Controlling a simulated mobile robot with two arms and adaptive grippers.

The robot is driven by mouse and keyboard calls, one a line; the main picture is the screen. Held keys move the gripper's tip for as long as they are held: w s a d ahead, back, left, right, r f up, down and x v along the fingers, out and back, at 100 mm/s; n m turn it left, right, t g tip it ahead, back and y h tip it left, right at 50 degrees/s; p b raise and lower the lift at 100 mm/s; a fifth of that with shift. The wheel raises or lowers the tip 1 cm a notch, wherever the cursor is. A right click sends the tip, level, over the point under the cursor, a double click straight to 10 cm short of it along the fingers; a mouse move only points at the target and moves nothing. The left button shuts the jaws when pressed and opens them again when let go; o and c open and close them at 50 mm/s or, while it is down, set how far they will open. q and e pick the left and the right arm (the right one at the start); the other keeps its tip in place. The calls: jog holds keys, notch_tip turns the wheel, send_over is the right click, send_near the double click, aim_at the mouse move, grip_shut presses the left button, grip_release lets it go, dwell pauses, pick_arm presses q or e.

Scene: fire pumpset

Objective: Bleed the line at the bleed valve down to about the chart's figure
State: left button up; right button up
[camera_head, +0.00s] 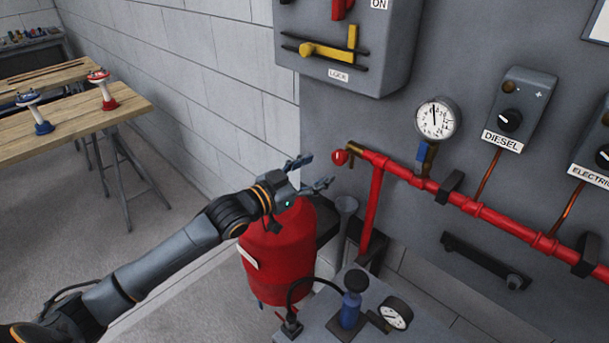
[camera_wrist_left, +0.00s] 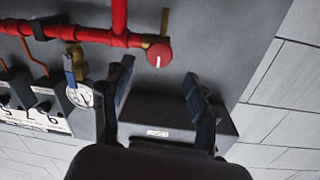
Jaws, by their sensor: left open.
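The bleed valve's round red knob (camera_head: 340,157) sits at the left end of the red pipe (camera_head: 480,208). In the left wrist view the knob (camera_wrist_left: 158,54) shows a white mark and lies just beyond the space between my fingertips. My left gripper (camera_head: 311,172) is open and empty, a little left of the knob and apart from it. Its two fingers (camera_wrist_left: 158,72) also show in the left wrist view. A round white gauge (camera_head: 436,118) stands on the pipe right of the knob, its needle pointing roughly upward. My right gripper is not in view.
A grey box with a yellow lock lever (camera_head: 325,50) hangs above. DIESEL (camera_head: 508,120) and ELECTRIC control boxes are at right. A red tank (camera_head: 278,260) and a bench with a blue hand pump (camera_head: 351,305) and small gauge (camera_head: 395,314) stand below. A wooden table (camera_head: 75,110) is at left.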

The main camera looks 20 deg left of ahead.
pick_arm(q)
jog(key=shift+v, duration=1.65)
